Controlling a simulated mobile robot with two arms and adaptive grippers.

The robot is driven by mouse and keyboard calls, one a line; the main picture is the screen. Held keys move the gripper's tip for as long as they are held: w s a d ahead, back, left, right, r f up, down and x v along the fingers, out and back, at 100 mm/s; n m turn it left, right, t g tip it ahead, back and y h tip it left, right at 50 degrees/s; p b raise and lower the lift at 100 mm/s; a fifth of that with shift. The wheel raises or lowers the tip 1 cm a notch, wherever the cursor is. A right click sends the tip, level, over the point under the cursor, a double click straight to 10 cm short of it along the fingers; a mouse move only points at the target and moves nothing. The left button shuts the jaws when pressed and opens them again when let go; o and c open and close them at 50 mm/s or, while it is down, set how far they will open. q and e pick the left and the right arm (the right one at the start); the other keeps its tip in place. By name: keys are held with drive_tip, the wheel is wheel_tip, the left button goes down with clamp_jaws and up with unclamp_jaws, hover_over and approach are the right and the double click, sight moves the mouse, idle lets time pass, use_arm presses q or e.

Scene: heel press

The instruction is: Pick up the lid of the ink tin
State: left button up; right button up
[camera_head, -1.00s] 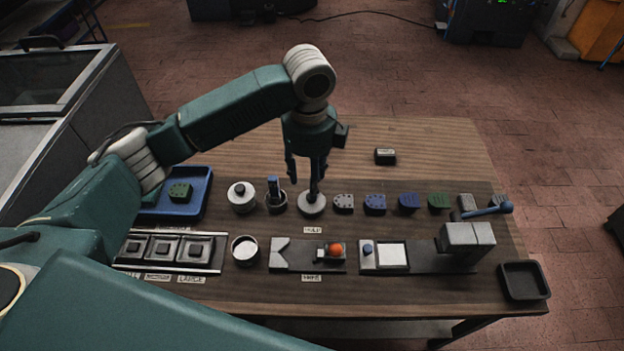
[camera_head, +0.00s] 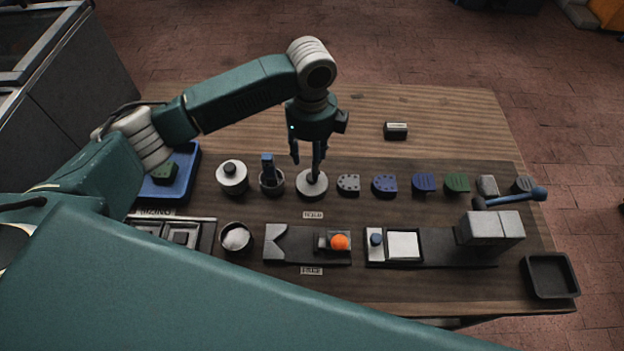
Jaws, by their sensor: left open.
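A pale round tin with a dark knob on its lid (camera_head: 232,174) stands at the back left of the work area; it looks like the ink tin, closed. My left gripper (camera_head: 306,163) is to the right of it, pointing down, open and empty. It hangs over or just behind a grey round disc (camera_head: 312,187); whether a fingertip touches the disc I cannot tell. Between tin and gripper stands a cup (camera_head: 271,187) with a blue-handled tool (camera_head: 268,165). My right gripper is not in view.
A blue tray (camera_head: 190,165) holds a green piece. An open round dish (camera_head: 237,237) with white contents is in front of the tin. A row of heel-shaped blocks (camera_head: 384,184) runs right. A fixture with an orange ball (camera_head: 340,242) is in front. The back of the table is clear except a small block (camera_head: 396,131).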

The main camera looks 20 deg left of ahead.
sight(312, 182)
use_arm(q)
drive_tip(key=shift+s+f, duration=0.15)
drive_tip(key=shift+f, duration=0.4)
wheel_tip(312, 182, down, 5)
drive_tip(key=shift+d+p, duration=0.1)
drive_tip(key=shift+p, duration=0.85)
drive_tip(key=c, duration=0.9)
